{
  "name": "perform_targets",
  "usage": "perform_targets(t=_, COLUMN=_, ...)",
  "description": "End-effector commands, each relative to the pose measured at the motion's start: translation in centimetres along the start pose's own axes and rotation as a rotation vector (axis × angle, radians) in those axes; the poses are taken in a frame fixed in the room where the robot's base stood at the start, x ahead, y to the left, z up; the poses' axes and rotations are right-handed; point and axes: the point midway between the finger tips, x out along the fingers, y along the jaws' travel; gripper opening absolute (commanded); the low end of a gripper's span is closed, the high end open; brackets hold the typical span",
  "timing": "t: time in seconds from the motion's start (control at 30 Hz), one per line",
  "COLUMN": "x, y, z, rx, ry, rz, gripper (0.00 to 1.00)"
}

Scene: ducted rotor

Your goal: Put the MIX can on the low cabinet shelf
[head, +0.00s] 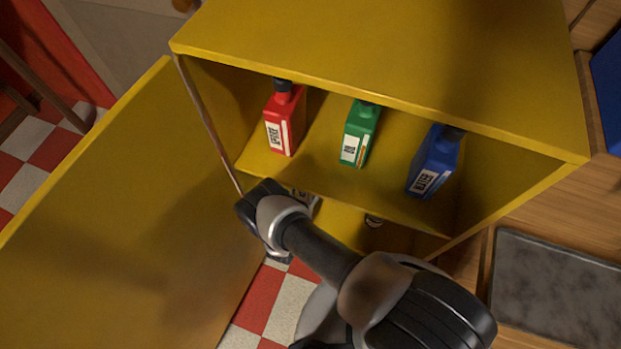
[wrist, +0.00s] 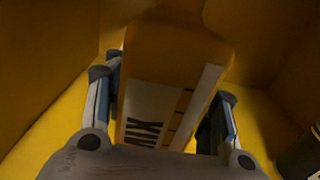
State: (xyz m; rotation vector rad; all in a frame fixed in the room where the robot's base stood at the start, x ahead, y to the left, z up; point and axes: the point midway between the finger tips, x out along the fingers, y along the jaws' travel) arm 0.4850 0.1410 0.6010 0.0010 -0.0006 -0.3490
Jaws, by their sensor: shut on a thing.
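The MIX can (wrist: 172,62) is yellow with a white label reading MIX, and it fills the middle of the wrist view. My gripper (wrist: 167,90) is shut on it, one finger on each side. Yellow cabinet walls surround the can in that view. The low cabinet shelf (head: 345,220) shows in the head view as a strip under the upper shelf. My arm reaches to the cabinet's lower left opening there and hides most of the gripper and can. I cannot tell whether the can touches the shelf.
On the upper shelf stand a red bottle (head: 285,120), a green bottle (head: 359,135) and a blue bottle (head: 435,165). A small round object (head: 374,221) is on the low shelf. The open yellow door (head: 130,220) is at left. A grey tray (head: 555,290) lies at right.

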Motion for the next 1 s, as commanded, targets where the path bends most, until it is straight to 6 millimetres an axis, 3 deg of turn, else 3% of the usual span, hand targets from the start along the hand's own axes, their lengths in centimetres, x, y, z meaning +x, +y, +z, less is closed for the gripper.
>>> perform_targets(t=0.23, x=0.00, y=0.00, z=-0.08, rx=0.000, ry=0.000, rz=0.000, gripper=0.24)
perform_targets(t=0.27, x=0.00, y=0.00, z=-0.08, rx=0.000, ry=0.000, rz=0.000, gripper=0.53)
perform_targets(t=0.3, x=0.00, y=-0.01, z=-0.09, rx=0.000, ry=0.000, rz=0.000, gripper=0.55)
perform_targets(t=0.6, x=-0.01, y=-0.02, z=-0.10, rx=-0.001, ry=0.000, rz=0.000, gripper=0.75)
perform_targets(t=0.83, x=-0.01, y=-0.02, z=-0.10, rx=-0.001, ry=0.000, rz=0.000, gripper=0.75)
perform_targets(t=1.0, x=-0.02, y=-0.03, z=-0.12, rx=-0.001, ry=0.001, rz=0.000, gripper=0.85)
